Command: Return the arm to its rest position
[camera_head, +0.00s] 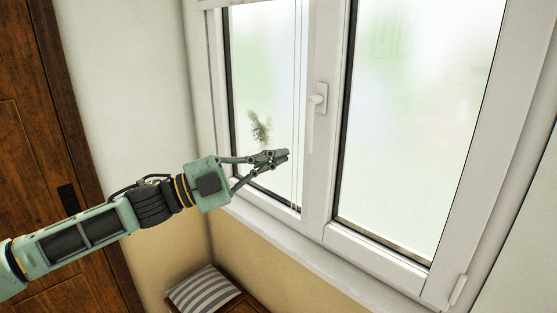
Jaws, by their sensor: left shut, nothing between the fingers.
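My left arm comes in from the left and reaches out in front of the window. My left gripper (281,156) is shut and empty, its fingertips together. In the picture it lies over the left window pane, below and left of the white window handle (319,99). I cannot tell how far it is from the glass. My right gripper is not in view.
A white-framed window (328,170) with frosted panes fills the right side, with a sill (290,246) below. A brown wooden door (38,130) stands at the left. A striped cushion (204,290) lies on a wooden piece (243,303) at the bottom. Thin cords hang by the left pane.

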